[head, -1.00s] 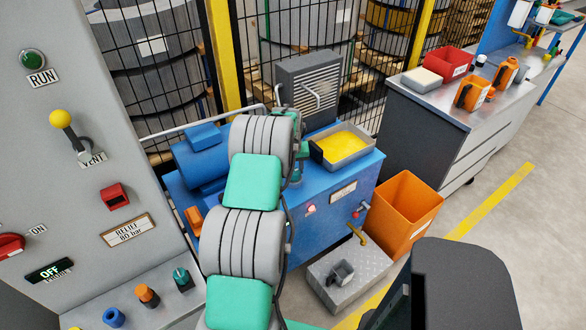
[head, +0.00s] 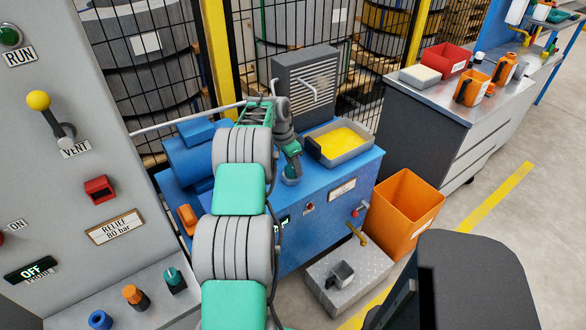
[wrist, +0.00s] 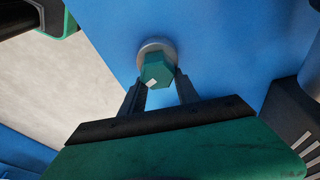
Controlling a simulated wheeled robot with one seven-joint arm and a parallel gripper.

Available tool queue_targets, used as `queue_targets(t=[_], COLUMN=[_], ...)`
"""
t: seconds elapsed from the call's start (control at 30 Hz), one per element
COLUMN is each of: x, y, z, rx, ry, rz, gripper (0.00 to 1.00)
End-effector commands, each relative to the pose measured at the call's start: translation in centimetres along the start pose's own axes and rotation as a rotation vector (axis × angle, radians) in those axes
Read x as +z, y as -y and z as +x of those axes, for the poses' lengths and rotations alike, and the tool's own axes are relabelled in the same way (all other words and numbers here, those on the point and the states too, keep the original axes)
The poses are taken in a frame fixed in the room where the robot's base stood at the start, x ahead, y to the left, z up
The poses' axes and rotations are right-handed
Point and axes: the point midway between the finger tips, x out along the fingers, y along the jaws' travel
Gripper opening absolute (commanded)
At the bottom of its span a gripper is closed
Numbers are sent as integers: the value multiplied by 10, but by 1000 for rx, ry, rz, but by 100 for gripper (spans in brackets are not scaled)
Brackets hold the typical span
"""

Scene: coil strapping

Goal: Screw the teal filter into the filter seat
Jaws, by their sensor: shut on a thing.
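The teal filter (wrist: 157,69) shows a hexagonal end with a small white mark in the wrist view. My gripper (wrist: 160,84) has one finger on each side of it and is shut on it. A round grey ring, apparently the filter seat (wrist: 153,45), is right behind the filter on the blue surface. The filter overlaps the ring in line with it; how deep it sits cannot be told. In the head view my gripper (head: 291,168) points down at the top of the blue power unit (head: 325,205), and the filter cannot be made out there.
A grey tray with yellow contents (head: 313,149) stands on the unit close right of my gripper. A blue motor (head: 190,155) is to the left, a finned grey cooler (head: 306,82) behind. An orange bin (head: 403,215) and a metal step (head: 320,285) are in front.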

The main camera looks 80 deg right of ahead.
Motion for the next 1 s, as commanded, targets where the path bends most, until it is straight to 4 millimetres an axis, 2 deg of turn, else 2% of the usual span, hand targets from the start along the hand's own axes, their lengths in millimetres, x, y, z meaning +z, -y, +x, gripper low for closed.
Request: queue_targets(t=[0.03,0.1,0.37,0.57,0.6,0.87,1.0], x=[0,0,0,1,2,3,4], y=[-5,-8,-10,-13,-14,-10,-9], z=[7,5,5,2,5,5,4], rx=[39,63,72,133,130,123,120], ry=[13,21,23,42,41,38,36], rz=[123,220,248,496,488,478,474], gripper=[0,0,0,0,41,62,63])
